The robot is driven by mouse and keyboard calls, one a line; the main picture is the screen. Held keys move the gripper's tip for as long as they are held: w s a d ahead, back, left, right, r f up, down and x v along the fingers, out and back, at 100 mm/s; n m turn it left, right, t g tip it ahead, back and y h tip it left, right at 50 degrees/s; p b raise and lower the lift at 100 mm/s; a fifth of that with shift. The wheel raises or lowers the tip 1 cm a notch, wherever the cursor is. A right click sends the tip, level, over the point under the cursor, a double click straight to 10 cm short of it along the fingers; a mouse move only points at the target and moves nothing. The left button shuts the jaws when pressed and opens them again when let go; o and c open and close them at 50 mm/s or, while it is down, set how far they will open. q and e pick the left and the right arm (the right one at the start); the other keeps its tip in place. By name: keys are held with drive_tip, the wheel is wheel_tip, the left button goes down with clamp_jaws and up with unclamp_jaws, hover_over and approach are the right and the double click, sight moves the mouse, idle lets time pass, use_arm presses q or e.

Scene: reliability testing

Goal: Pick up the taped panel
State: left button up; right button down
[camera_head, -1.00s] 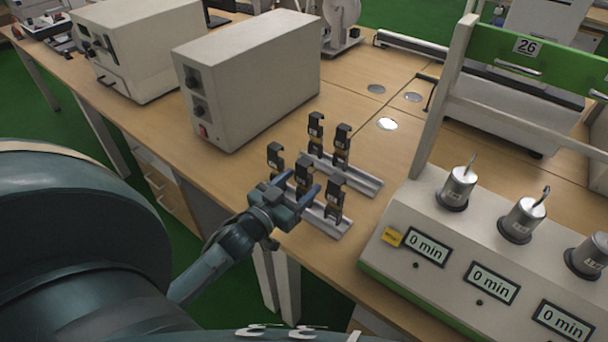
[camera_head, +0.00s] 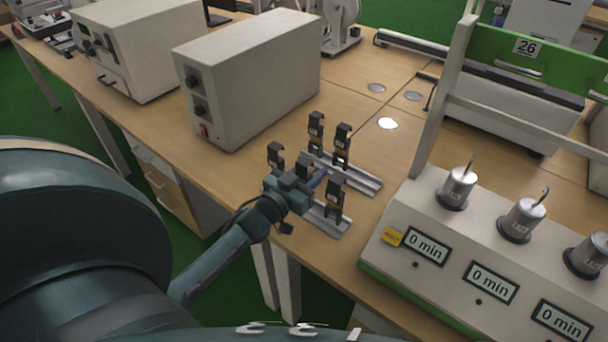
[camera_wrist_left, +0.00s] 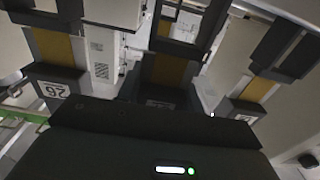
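Several small dark panels with orange-brown tape bands stand upright on two metal rails on the wooden table. The front rail (camera_head: 328,226) holds a left panel (camera_head: 275,157), a middle panel (camera_head: 303,165) and a right panel (camera_head: 335,205). The back rail (camera_head: 365,181) holds two more. My left gripper (camera_head: 306,180) is at the middle front panel, partly covering it, with its fingers apart. In the left wrist view, a taped panel (camera_wrist_left: 175,70) is straight ahead between two others; contact cannot be seen. My right gripper is out of view.
A grey box instrument (camera_head: 255,80) stands behind and left of the rails. A timer console (camera_head: 470,250) with metal cylinders and "0 min" displays stands close on the right. The front table edge runs below my left gripper. Bare tabletop shows behind the back rail.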

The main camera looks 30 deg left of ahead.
use_arm(q)
drive_tip(key=c, duration=0.5)
drive_tip(key=shift+r, duration=0.1)
wheel_tip(320, 180, up, 10)
drive_tip(key=shift+f+p, duration=0.1)
drive_tip(key=shift+p, duration=0.6)
